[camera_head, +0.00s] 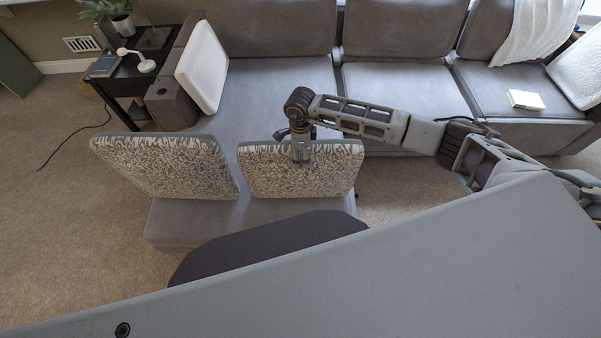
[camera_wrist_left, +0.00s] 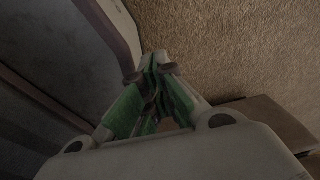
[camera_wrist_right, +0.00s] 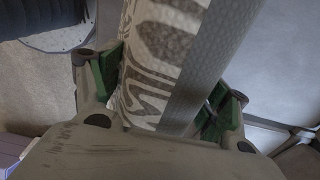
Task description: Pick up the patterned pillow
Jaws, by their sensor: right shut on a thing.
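Two patterned pillows with pale grey sides show in the head view. One patterned pillow (camera_head: 338,172) stands upright at the near end of the grey sofa, and the other patterned pillow (camera_head: 165,168) leans to its left. My right gripper (camera_head: 301,150) reaches down over the top edge of the middle pillow and is shut on it. In the right wrist view this pillow (camera_wrist_right: 165,55) fills the space between the green finger pads. My left gripper (camera_wrist_left: 155,68) shows only in its wrist view, with its fingers drawn together and nothing seen between them.
The grey sofa (camera_head: 275,85) runs along the back. A white pillow (camera_head: 202,67) leans at its left corner, beside a dark side table (camera_head: 118,80) with a lamp. A white book (camera_head: 525,100) lies on the right seat.

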